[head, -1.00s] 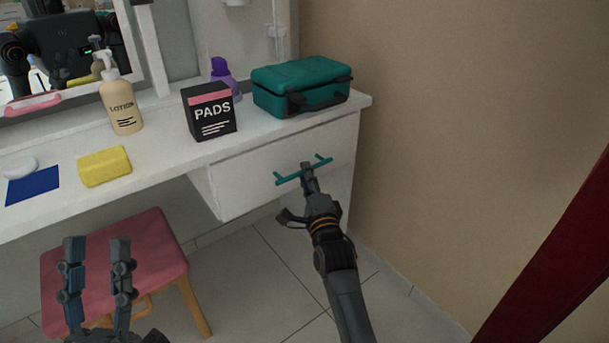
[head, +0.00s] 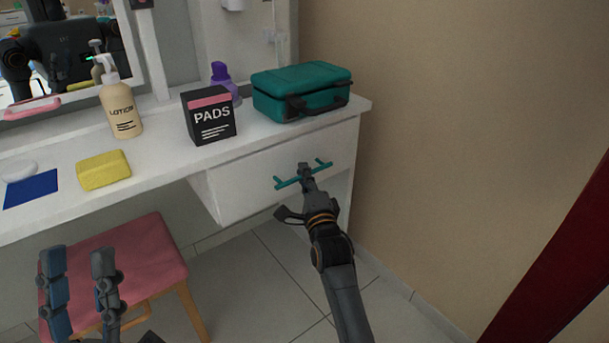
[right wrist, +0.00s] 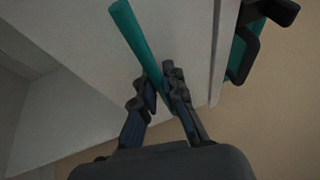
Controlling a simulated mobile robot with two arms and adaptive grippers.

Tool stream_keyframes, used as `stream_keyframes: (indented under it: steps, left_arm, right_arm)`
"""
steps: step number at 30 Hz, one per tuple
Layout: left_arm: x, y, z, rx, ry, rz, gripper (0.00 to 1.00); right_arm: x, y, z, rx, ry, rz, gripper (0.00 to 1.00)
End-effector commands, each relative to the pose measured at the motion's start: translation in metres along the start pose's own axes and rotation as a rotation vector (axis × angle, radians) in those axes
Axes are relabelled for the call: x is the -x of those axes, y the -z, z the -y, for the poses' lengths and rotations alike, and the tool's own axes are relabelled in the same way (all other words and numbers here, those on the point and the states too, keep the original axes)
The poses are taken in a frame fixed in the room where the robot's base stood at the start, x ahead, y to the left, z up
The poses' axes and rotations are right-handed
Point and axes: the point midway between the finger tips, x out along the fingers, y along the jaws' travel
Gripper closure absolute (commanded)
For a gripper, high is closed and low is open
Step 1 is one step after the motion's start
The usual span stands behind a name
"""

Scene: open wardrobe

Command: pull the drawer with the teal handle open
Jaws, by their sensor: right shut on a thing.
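The white drawer (head: 238,190) sits under the right end of the dressing table, with a teal bar handle (head: 288,183) across its front. I cannot tell whether it stands slightly out or is fully closed. My right gripper (head: 305,172) is at the middle of the handle, its fingers shut around the bar. In the right wrist view the teal handle (right wrist: 130,32) runs down between the fingertips (right wrist: 160,80), which hide part of it. My left gripper (head: 78,258) is open and empty at the lower left, in front of the stool.
A teal case (head: 300,92), a black PADS box (head: 208,118), a purple bottle (head: 224,80), a lotion bottle (head: 121,108) and a yellow block (head: 103,170) stand on the tabletop. A pink stool (head: 140,258) is at left. Floor below the drawer is clear.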

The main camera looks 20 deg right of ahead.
Motion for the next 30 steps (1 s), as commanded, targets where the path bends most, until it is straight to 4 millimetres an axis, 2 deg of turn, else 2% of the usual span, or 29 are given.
stream_keyframes:
  steps: [2,8,14,18,21,25,30]
  left_arm:
    - [-0.001,-0.001,0.0,0.0,0.0,0.008,0.6]
    - [-0.002,-0.032,0.004,-0.01,0.006,0.183,0.6]
    - [0.015,-0.086,0.012,-0.026,0.02,0.517,0.6]
    - [0.048,-0.123,0.02,-0.037,0.037,0.806,0.6]
    - [0.078,-0.143,0.025,-0.042,0.049,1.006,0.6]
    - [0.123,-0.156,0.032,-0.047,0.068,1.258,0.6]
    - [0.183,-0.154,0.038,-0.049,0.093,1.567,0.6]
  right_arm:
    - [0.001,0.0,0.0,0.0,-0.002,0.0,1.0]
    - [0.01,0.004,0.003,0.0,-0.004,0.0,1.0]
    - [0.029,0.012,0.008,0.002,-0.005,0.0,1.0]
    - [0.046,0.019,0.012,0.001,-0.006,0.001,1.0]
    - [0.059,0.024,0.014,0.002,-0.007,0.001,1.0]
    - [0.074,0.03,0.018,0.001,-0.007,0.001,1.0]
    - [0.096,0.039,0.022,0.002,-0.007,0.002,1.0]
